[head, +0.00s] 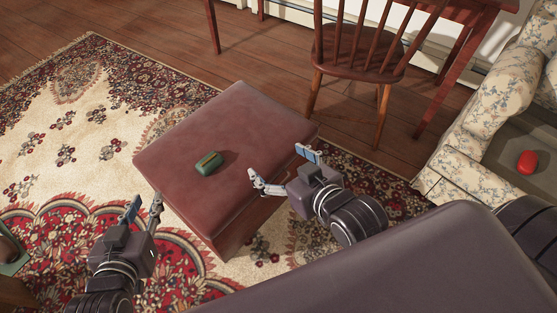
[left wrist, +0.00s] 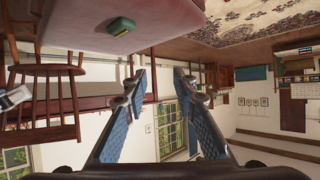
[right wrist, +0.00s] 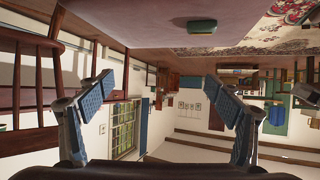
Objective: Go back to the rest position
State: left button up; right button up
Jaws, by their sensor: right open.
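My left gripper (head: 145,207) is over the rug at the lower left, left of the ottoman. Its fingers are apart with nothing between them, as the left wrist view (left wrist: 160,74) also shows. My right gripper (head: 281,168) is by the right side of the ottoman, its fingers spread wide and empty, as in the right wrist view (right wrist: 160,82). A small green object (head: 208,163) lies on the brown leather ottoman (head: 180,130), apart from both grippers. It also shows in the left wrist view (left wrist: 121,26) and right wrist view (right wrist: 201,27).
A wooden chair (head: 360,58) stands behind the ottoman. A floral armchair (head: 497,95) with a red object (head: 527,162) on its seat is at the right. A dark padded surface (head: 400,260) fills the lower right. The patterned rug (head: 100,100) is open at the left.

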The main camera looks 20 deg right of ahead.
pick_arm(q)
jog(key=shift+w+r, duration=0.1)
